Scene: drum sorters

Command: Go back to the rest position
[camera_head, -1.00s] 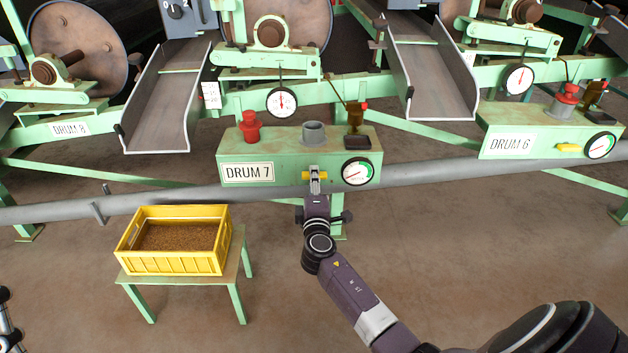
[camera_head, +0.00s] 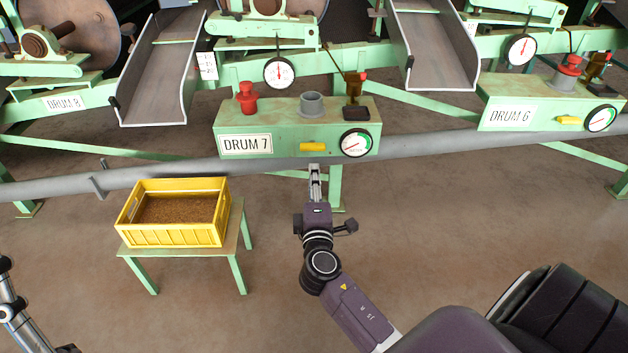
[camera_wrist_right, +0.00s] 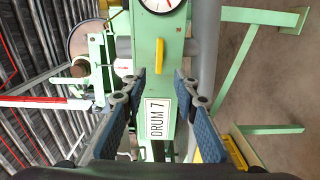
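My right gripper (camera_head: 315,172) is in front of and just below the green DRUM 7 control box (camera_head: 270,120). In the right wrist view its two blue-padded fingers (camera_wrist_right: 159,88) stand apart with nothing between them. The yellow handle (camera_head: 313,147) on the box front lies level and clear of the fingers; it also shows in the right wrist view (camera_wrist_right: 160,56). Part of my left arm shows at the lower left edge of the head view; its gripper is not visible.
A long grey pipe (camera_head: 240,163) runs under the box. A yellow crate (camera_head: 180,232) of brown granules stands on a small green table (camera_head: 240,228) to the left. The DRUM 6 box (camera_head: 500,116) is at right. Brown floor between is clear.

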